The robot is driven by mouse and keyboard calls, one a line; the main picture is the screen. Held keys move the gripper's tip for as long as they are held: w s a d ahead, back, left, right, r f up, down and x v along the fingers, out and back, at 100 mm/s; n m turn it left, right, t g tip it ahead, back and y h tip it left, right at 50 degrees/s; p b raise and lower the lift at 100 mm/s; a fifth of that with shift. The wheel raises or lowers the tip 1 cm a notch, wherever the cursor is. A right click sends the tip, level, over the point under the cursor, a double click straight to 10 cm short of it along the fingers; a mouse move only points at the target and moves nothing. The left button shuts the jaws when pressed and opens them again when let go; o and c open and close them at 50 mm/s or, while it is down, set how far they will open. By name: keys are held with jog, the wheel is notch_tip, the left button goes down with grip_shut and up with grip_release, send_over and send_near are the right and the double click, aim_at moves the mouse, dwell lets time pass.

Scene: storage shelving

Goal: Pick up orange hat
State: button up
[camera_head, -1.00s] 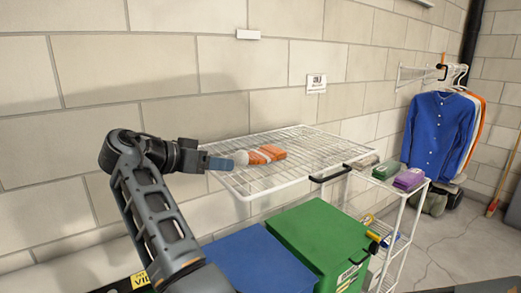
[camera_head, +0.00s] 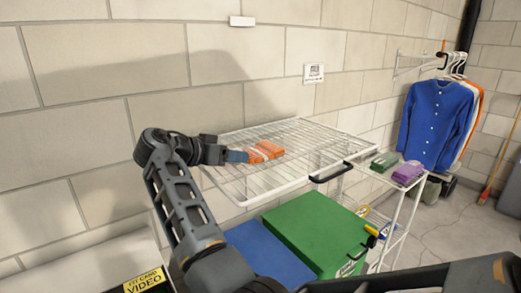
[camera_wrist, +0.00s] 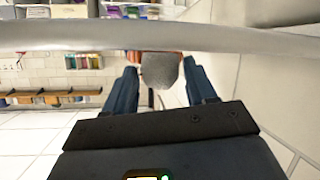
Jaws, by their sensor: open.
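The orange hat (camera_head: 270,149) lies on the wire shelf (camera_head: 318,160), near its left side. In the wrist view, a rounded grey part (camera_wrist: 160,70) sits between my fingers, with bits of orange (camera_wrist: 140,58) behind it; the rest is hidden. My gripper (camera_head: 240,156) reaches in from the left at the hat's near end. In the wrist view, my gripper (camera_wrist: 161,66) is open, with one finger on each side of the grey part. I cannot tell whether either finger touches it.
A pale bar (camera_wrist: 70,37) crosses the wrist view close by. A green bin (camera_head: 312,235) and a blue bin (camera_head: 262,252) stand below the shelf. Green (camera_head: 384,161) and purple (camera_head: 407,173) folded items lie on the right rack. The block wall (camera_head: 200,60) is behind.

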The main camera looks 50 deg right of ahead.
jog(key=shift+d, duration=0.15)
jog(key=c, duration=0.8)
jog(key=shift+c, duration=0.2)
